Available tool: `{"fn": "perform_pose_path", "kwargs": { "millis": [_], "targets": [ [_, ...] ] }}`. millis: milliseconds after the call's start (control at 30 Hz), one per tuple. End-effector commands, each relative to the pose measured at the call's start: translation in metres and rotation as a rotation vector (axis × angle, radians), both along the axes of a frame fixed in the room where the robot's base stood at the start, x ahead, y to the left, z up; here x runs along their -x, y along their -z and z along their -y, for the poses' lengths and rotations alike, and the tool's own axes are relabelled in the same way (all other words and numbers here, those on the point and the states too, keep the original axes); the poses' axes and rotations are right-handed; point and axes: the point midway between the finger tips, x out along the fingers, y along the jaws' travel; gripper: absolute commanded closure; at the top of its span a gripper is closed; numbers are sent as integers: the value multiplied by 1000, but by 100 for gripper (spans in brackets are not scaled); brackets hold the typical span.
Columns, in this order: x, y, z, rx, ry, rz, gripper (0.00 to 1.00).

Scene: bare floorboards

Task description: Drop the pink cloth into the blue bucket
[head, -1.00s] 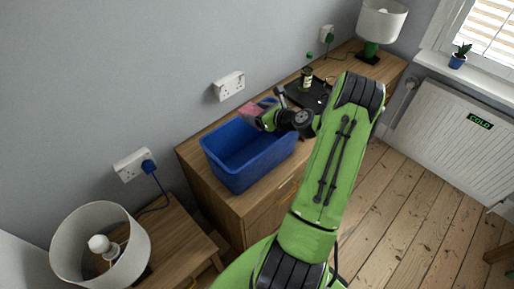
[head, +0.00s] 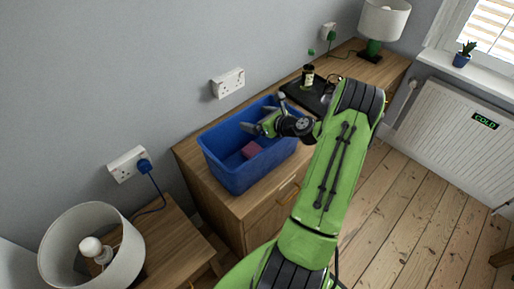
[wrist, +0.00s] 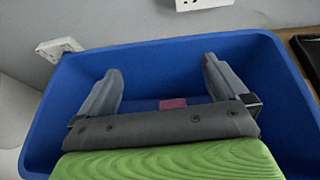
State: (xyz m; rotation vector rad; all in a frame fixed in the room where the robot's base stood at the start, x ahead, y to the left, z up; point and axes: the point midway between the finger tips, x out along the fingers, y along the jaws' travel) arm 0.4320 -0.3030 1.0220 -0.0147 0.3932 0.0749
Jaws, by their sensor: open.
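The blue bucket (head: 227,178) is a rectangular tub standing on the wooden cabinet against the wall. The pink cloth (head: 251,149) lies inside it, seen small and folded. It also shows in the wrist view (wrist: 173,103), low in the bucket between and beyond my fingers. My gripper (head: 258,119) is over the right part of the bucket, with its fingers apart and nothing between them. In the wrist view my gripper (wrist: 160,82) points into the bucket (wrist: 150,58). Part of the cloth is hidden there.
A black tray (head: 306,97) with a dark jar (head: 307,76) sits on the cabinet (head: 240,205) right of the bucket. A lamp (head: 383,22) stands at its far end. Another lamp (head: 92,245) stands on a lower wooden table at left. The floorboards (head: 410,200) at right are clear.

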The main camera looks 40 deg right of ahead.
Motion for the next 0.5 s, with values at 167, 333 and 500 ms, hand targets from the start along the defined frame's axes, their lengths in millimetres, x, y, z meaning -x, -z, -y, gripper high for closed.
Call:
{"fn": "perform_pose_path", "kwargs": {
  "millis": [167, 333, 500],
  "targets": [
    [36, -15, 5, 0, 9, -1, 0],
    [82, -34, 8, 1, 9, 0, 0],
    [121, -51, 10, 2, 7, 1, 0]
  ]
}}
